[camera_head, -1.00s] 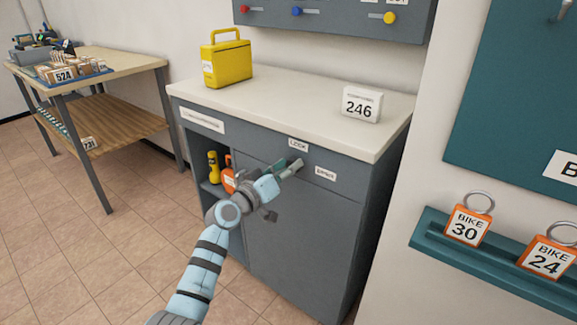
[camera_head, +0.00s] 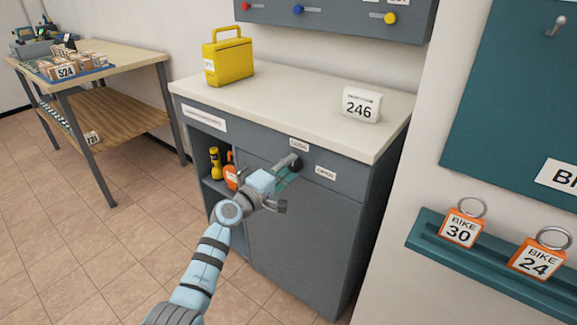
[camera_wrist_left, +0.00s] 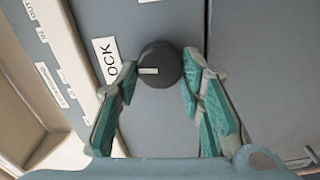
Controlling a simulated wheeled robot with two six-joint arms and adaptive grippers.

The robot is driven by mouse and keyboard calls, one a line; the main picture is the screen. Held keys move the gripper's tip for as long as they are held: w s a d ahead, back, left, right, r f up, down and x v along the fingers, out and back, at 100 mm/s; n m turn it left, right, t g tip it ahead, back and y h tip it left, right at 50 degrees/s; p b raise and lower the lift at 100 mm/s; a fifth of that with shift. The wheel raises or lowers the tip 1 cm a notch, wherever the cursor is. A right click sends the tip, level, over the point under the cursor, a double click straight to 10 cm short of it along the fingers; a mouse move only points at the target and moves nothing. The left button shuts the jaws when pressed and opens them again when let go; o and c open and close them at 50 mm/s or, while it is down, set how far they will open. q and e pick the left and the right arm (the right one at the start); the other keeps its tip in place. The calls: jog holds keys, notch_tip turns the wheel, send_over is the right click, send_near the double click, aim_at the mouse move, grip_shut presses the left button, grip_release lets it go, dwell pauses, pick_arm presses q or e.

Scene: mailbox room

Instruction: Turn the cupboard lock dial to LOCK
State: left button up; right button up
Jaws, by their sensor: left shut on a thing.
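The cupboard lock dial (camera_wrist_left: 166,58) is a dark round knob on the grey cupboard front; it also shows in the head view (camera_head: 297,161) at the fingertips. A short pale mark on it points left in the wrist view, towards the white LOCK label (camera_wrist_left: 108,62). In the head view the LOCK label (camera_head: 299,145) is above the dial and the OPEN label (camera_head: 325,173) is to its right. My left gripper (camera_head: 292,166) is shut on the dial, with a teal finger on each side in the wrist view (camera_wrist_left: 161,72). My right gripper is not in view.
The cupboard's pale top (camera_head: 270,98) holds a yellow case (camera_head: 229,62) and a white 246 sign (camera_head: 361,105). An open shelf bay (camera_head: 207,153) left of my gripper holds a yellow torch (camera_head: 216,163) and an orange item (camera_head: 230,177). A teal rail (camera_head: 490,262) is at right.

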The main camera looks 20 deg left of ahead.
pick_arm(q)
jog(key=shift+f+n, duration=0.1)
jog(key=shift+n, duration=0.7)
jog(key=o, duration=1.1)
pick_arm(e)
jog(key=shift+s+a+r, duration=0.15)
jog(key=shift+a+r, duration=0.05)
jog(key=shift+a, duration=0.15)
